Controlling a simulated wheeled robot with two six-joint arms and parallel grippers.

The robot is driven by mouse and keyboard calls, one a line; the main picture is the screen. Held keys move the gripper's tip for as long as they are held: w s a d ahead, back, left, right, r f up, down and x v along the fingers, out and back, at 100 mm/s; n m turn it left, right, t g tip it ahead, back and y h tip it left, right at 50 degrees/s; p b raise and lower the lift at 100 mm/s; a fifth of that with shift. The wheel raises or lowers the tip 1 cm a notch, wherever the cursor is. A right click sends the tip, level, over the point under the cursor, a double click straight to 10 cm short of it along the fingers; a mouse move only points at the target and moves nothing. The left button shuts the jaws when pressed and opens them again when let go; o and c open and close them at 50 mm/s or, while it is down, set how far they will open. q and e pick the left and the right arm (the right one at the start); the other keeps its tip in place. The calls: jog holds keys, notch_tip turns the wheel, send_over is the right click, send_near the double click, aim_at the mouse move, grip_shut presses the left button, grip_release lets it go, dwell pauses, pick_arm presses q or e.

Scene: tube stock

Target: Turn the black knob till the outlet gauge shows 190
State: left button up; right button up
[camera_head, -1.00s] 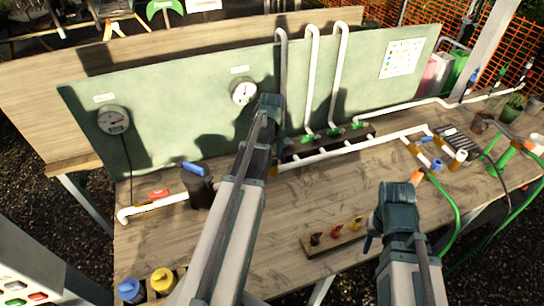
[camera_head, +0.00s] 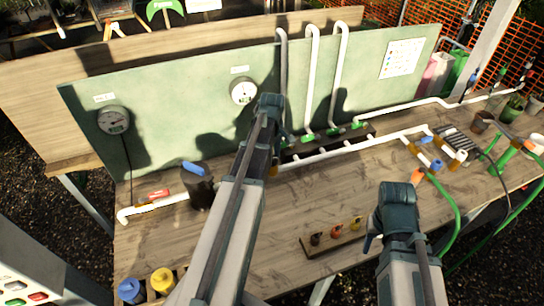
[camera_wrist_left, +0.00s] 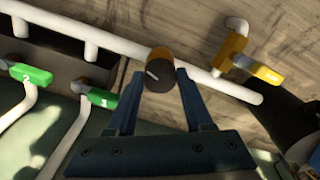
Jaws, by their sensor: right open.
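The black knob (camera_wrist_left: 158,72), with a white pointer mark and a yellow-orange base, sits on the white pipe in the left wrist view. My left gripper (camera_wrist_left: 160,76) has a finger on each side of it, apparently touching. In the head view my left arm hides the knob, and the gripper's wrist (camera_head: 268,110) is above the pipe. Two round gauges hang on the green panel, a left one (camera_head: 113,120) and a middle one (camera_head: 243,91); their labels and readings are too small to read. My right gripper (camera_head: 370,236) is open and empty above the bench.
A dark canister with a blue handle (camera_head: 198,187) and a red-handled valve (camera_head: 158,193) stand left of my left arm. Green valves (camera_wrist_left: 102,97) lie close to the left gripper. A small rack with colored pieces (camera_head: 335,236) lies between my arms. Bare bench (camera_head: 150,240) shows at front left.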

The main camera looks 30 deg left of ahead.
aim_at(272, 158)
pick_arm(q)
jog(key=o, duration=0.5)
jog(key=shift+c, duration=0.2)
notch_tip(272, 158, up, 14)
jog(key=p, duration=1.4)
jog(key=shift+f, duration=0.15)
jog(key=s+d+f+m+b, duration=0.4)
jog(key=s+d+m, duration=0.1)
jog(key=d, duration=0.4)
jog(key=s+d+f+m+b, duration=0.4)
jog(key=d+m, duration=0.3)
jog(key=d, duration=0.3)
jog(key=s+d+f+m+y+b, duration=0.1)
jog(key=s+d+f+m+b, duration=0.4)
jog(key=d, duration=0.5)
jog(key=shift+s+m+b, duration=0.3)
jog(key=shift+s+m, duration=0.75)
jog(key=shift+m, duration=0.05)
